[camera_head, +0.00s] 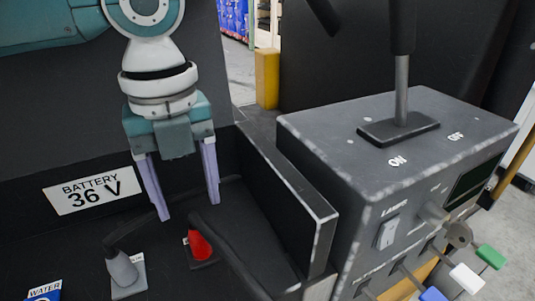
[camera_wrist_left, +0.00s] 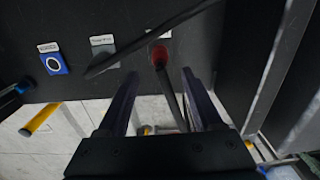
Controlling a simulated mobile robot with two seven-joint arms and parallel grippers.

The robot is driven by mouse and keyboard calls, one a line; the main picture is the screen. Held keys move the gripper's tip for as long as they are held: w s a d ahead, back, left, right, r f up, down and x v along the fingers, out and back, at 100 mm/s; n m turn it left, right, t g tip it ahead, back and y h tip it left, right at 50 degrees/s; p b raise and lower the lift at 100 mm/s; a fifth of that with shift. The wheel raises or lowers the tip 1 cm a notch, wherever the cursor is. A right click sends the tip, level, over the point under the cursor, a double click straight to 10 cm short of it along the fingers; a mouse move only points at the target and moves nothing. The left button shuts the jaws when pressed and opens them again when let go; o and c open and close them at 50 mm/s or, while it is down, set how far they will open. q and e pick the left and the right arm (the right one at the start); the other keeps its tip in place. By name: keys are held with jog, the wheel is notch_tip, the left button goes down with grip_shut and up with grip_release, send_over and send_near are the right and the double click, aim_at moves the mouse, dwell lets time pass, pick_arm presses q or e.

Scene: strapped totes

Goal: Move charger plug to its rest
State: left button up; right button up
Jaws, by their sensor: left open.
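A red plug-like piece (camera_head: 200,244) sits at a small labelled plate on the dark truck body, with a dark cable beside it. It also shows in the left wrist view (camera_wrist_left: 159,56). A grey piece (camera_head: 122,268) sits at another labelled plate to its left; it shows in the left wrist view too (camera_wrist_left: 103,46). The labels are too small to read, so I cannot tell which is the charger plug or its rest. My left gripper (camera_head: 189,210) is open, fingers pointing down, just above the red piece and apart from it. My right gripper is not in view.
A grey control box (camera_head: 330,150) with an upright lever (camera_head: 402,90) and switches stands at the right. A raised dark panel (camera_head: 305,215) lies between it and my gripper. A "BATTERY 36 V" sign (camera_head: 93,190) and a blue water label (camera_head: 45,291) are at the left.

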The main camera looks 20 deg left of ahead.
aim_at(192, 216)
pick_arm(q)
notch_tip(192, 216, down, 5)
jog(key=b, duration=0.6)
jog(key=shift+f, duration=0.5)
jog(key=shift+f+b, duration=0.6)
jog(key=shift+f, duration=0.85)
jog(key=shift+r, duration=0.1)
jog(key=shift+p, duration=0.4)
jog(key=shift+p, duration=0.4)
jog(key=shift+c, duration=0.3)
